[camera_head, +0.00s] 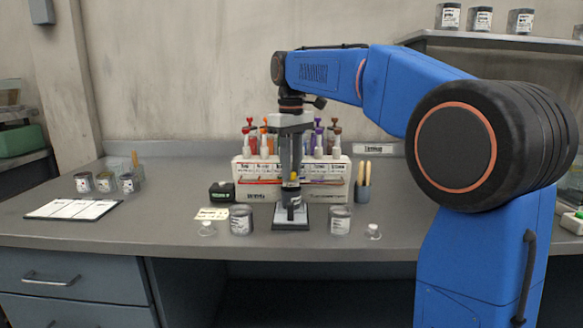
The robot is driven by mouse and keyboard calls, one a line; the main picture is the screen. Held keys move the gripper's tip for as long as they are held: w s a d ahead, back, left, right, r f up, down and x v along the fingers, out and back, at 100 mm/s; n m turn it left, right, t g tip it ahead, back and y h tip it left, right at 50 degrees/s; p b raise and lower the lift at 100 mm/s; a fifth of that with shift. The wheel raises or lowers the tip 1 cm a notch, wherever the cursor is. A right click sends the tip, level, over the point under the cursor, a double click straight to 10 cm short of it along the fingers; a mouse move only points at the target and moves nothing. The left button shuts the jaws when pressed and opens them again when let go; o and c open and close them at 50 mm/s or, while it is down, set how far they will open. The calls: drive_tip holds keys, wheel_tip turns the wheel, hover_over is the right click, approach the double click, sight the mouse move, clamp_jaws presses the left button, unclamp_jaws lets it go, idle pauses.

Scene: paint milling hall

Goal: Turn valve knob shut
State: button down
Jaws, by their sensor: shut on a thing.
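A white dispenser rack (243,170) stands on the counter, with several bottles and coloured knobs along its top. My gripper (292,180) points straight down in front of the middle of the rack. Its fingers are shut on a small yellow piece, which looks like a valve knob (293,177). My wrist and fingers hide the middle bottles and most of this knob, so its turn angle cannot be told. Below the fingers, a dark container stands on a small scale (291,224) with a dark base.
Two grey cans (241,220) (340,220) flank the scale, with small clear pieces beside them. A black box (221,192) and a brush holder (362,190) stand by the rack. A chart board (73,209) and several cans are left. The front counter edge is clear.

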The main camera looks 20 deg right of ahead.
drive_tip(key=m, duration=1.2)
drive_tip(key=shift+a, duration=0.1)
drive_tip(key=shift+r, duration=0.1)
idle(0.4)
drive_tip(key=c, duration=1.5)
unclamp_jaws()
